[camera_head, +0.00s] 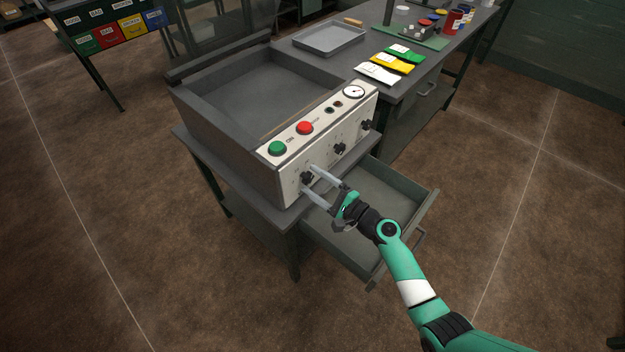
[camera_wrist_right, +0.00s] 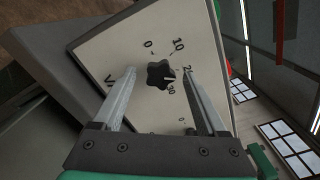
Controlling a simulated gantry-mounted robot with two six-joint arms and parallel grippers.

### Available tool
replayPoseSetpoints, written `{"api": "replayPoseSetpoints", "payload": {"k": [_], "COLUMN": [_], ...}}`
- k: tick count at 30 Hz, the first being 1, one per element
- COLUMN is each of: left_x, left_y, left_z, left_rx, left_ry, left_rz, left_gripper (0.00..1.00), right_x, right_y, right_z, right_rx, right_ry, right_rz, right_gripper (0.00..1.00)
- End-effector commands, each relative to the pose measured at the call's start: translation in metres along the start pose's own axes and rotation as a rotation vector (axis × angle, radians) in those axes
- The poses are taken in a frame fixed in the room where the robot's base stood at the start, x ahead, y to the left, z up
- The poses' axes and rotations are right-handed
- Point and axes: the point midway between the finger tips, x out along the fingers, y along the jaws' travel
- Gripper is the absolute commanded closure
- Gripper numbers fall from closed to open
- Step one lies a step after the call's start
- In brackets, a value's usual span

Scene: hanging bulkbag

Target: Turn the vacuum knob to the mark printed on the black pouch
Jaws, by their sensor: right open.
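The vacuum knob, taken to be the black star-shaped knob (camera_head: 306,178) at the panel's left end, also shows in the right wrist view (camera_wrist_right: 160,75). A dial reading 0, 10, 20 and 30 and a partly hidden label starting with V surround it. Its pointer setting is too small to read surely. My right gripper (camera_head: 308,179) is open, its fingertips on either side of this knob; contact cannot be told. White (camera_head: 379,73), yellow (camera_head: 393,62) and green (camera_head: 405,52) pouches lie on the bench; no black pouch shows. My left gripper is out of view.
The panel also carries a green button (camera_head: 277,148), a red button (camera_head: 304,128), a gauge (camera_head: 354,92) and two more knobs (camera_head: 339,148), (camera_head: 367,125). An open drawer (camera_head: 405,212) sticks out below my right gripper. A grey tray (camera_head: 329,39) sits on the bench.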

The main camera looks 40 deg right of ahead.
Motion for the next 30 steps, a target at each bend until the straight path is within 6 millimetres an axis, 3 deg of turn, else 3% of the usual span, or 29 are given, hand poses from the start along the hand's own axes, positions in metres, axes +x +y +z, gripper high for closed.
{"api": "replayPoseSetpoints", "payload": {"k": [9, 15, 30], "left_x": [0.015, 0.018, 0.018], "left_y": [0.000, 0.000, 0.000], "left_z": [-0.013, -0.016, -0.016], "left_rx": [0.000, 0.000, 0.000], "left_ry": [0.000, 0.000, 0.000], "left_rz": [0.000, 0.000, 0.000], "left_gripper": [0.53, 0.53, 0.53], "right_x": [-0.071, -0.103, -0.108], "right_y": [-0.002, -0.001, -0.001], "right_z": [0.000, 0.000, 0.001], "right_rx": [0.002, 0.001, 0.000], "right_ry": [0.005, 0.002, -0.001], "right_rz": [0.000, -0.001, -0.001], "right_gripper": [0.25, 0.25, 0.25]}}
